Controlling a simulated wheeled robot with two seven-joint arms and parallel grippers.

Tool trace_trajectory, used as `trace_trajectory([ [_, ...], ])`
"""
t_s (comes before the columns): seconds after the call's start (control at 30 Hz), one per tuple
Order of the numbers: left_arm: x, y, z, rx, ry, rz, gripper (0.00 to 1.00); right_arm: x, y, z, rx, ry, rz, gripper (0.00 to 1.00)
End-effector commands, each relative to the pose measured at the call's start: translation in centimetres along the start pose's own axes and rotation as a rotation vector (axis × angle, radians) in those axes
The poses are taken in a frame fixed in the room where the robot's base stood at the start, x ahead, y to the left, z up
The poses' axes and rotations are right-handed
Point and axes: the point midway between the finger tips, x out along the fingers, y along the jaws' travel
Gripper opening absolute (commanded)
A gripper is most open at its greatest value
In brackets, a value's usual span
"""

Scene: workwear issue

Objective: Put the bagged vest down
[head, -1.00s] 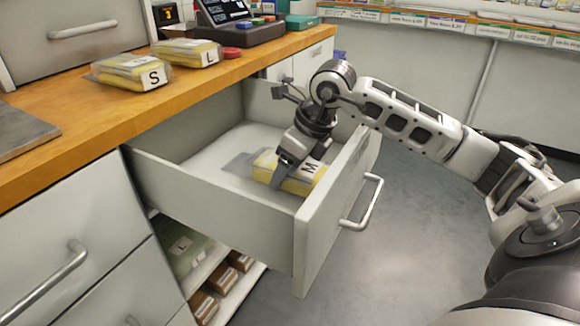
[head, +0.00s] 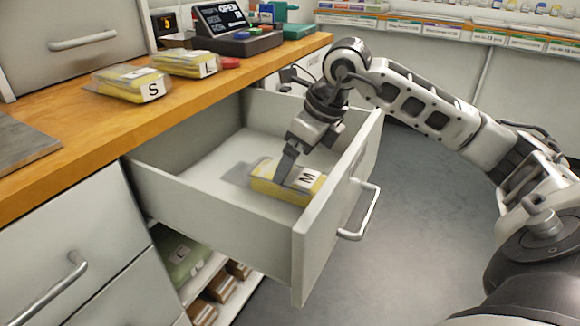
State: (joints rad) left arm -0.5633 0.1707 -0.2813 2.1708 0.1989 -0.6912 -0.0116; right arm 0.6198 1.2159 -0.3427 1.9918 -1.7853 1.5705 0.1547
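The bagged vest marked M (head: 266,186), yellow in a clear bag, lies in the open drawer (head: 205,163), close to the drawer's front panel. My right gripper (head: 285,170) reaches down into the drawer from above. Its dark fingers overlap the middle of the vest, left of the M label. The finger gap is seen edge-on, so I cannot tell whether the fingers grip the bag or stand apart from it. The vest's underside is hidden. My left gripper is not in view.
Bagged vests marked S (head: 130,84) and L (head: 185,65) lie on the wooden counter (head: 110,130), near a red disc (head: 229,63) and a dark terminal (head: 238,38). The drawer's left part is bare. Below are a green bag (head: 180,258) and several brown boxes. Open floor lies to the right.

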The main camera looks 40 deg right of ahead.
Motion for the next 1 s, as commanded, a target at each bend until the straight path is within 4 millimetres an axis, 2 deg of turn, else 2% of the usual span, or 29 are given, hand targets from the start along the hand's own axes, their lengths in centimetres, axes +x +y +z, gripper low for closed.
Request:
trace_trajectory([
  [0.03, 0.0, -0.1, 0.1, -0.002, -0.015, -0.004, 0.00, -1.4, -0.1, 0.1, -0.001, 0.000, -0.004, 0.95],
  [0.1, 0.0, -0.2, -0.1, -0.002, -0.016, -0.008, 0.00, -2.9, -0.1, 0.1, 0.000, -0.002, -0.003, 0.95],
  [0.33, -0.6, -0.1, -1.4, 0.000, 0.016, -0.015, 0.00, -5.9, 0.0, 0.0, 0.000, 0.000, -0.001, 0.95],
  [0.5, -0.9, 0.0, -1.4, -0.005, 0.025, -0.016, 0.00, -6.5, 0.1, 0.0, -0.001, 0.002, 0.001, 0.95],
  [0.63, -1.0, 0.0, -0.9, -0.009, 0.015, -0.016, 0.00, -6.5, 0.1, 0.0, -0.001, 0.002, 0.001, 0.95],
  [1.0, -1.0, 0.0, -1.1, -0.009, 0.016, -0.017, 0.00, -6.5, 0.0, 0.0, 0.000, 0.001, 0.001, 0.95],
])
